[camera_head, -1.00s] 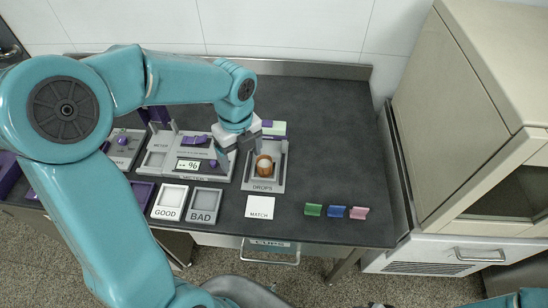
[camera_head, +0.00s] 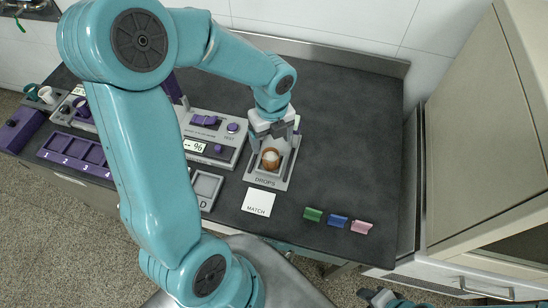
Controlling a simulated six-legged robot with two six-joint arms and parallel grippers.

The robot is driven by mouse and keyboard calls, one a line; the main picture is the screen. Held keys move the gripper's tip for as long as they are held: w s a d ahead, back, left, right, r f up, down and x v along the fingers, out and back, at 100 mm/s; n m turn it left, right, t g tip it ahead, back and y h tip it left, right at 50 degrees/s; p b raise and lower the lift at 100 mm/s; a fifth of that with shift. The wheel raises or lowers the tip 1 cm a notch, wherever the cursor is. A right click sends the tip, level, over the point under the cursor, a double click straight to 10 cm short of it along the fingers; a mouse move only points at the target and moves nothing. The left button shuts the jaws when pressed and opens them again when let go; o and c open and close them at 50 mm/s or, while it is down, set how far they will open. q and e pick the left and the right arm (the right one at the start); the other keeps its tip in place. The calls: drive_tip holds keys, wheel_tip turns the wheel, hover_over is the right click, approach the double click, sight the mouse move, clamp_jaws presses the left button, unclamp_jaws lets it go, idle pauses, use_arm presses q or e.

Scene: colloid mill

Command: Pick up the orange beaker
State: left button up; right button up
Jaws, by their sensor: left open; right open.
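The orange beaker (camera_head: 270,160) stands in the grey tray labelled DROPS (camera_head: 264,182), near the middle of the bench; its top looks pale inside. My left gripper (camera_head: 272,145) is open, pointing down at the beaker from behind, with one finger towards each side of it. I cannot tell whether the fingers touch the beaker. My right gripper (camera_head: 376,297) is open at the bottom edge, away from the bench and only partly in view.
A white MATCH card (camera_head: 259,202) lies in front of the tray. Green (camera_head: 313,214), blue (camera_head: 337,221) and pink (camera_head: 361,227) clips lie to its right. A grey tester (camera_head: 214,137) stands left of the tray. A beige cabinet (camera_head: 488,130) stands right. The bench's back right is clear.

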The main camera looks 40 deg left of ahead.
use_arm(q)
hover_over(271, 158)
drive_tip(key=s+d, duration=0.2)
drive_tip(key=s, duration=0.1)
wheel_tip(271, 158, down, 5)
drive_tip(key=shift+a, duration=0.15)
drive_tip(key=f, duration=0.2)
drive_tip(key=w+f, duration=0.1)
drive_tip(key=f, duration=0.2)
drive_tip(key=shift+w+f, duration=0.1)
drive_tip(key=shift+f, duration=0.05)
drive_tip(key=shift+d, duration=0.2)
drive_tip(key=shift+c, duration=0.9)
drive_tip(key=c, duration=0.9)
